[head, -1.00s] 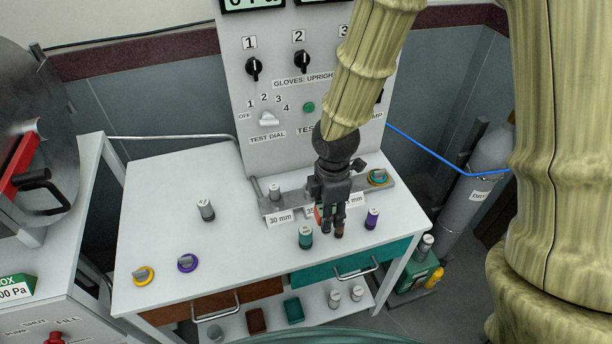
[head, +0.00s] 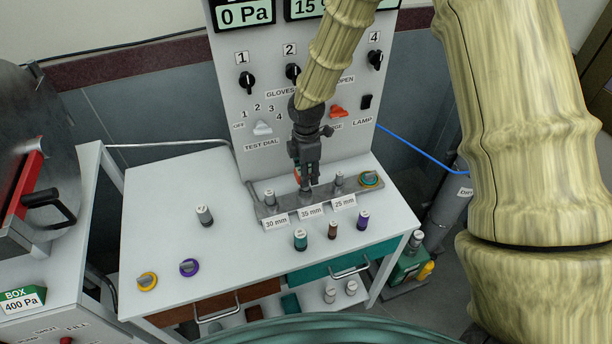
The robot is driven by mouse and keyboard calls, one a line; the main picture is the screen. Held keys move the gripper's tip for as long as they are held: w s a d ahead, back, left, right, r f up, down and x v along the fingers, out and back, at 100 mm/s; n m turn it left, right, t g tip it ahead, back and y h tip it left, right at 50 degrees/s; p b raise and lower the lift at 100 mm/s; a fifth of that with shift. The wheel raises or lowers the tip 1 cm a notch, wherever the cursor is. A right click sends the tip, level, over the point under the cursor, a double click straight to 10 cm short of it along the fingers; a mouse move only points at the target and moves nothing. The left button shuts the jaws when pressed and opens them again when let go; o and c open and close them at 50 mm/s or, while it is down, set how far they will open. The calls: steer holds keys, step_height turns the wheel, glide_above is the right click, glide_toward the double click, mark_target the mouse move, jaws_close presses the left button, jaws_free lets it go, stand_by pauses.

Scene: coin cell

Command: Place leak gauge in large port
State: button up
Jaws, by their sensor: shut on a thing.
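My gripper (head: 308,180) points down over the middle of the grey port rail (head: 357,187), behind the label reading 35 mm (head: 311,211). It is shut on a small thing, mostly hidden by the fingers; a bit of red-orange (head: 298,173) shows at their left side. I cannot tell for sure that this is the leak gauge. A grey round part (head: 306,197) shows just below the fingertips at the middle port; I cannot tell whether it is the port or the held thing, or whether it is seated. Grey plugs stand at the 30 mm port (head: 269,197) and 25 mm port (head: 338,181).
Teal (head: 300,240), brown (head: 333,230) and purple (head: 362,220) cylinders stand in front of the rail. A grey cylinder (head: 204,215), a yellow ring (head: 147,281) and a purple ring (head: 188,267) are on the left. The control panel (head: 225,100) rises behind. The table's left-middle is mostly clear.

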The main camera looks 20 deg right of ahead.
steer(key=shift+w+f+p, duration=0.15)
steer(key=shift+f+p, duration=0.8)
steer(key=shift+f, duration=0.8)
steer(key=shift+f, duration=0.15)
steer(key=o, duration=1)
steer(key=shift+o, duration=0.2)
steer(key=shift+r+b, duration=2.1)
steer(key=shift+r, duration=4.1)
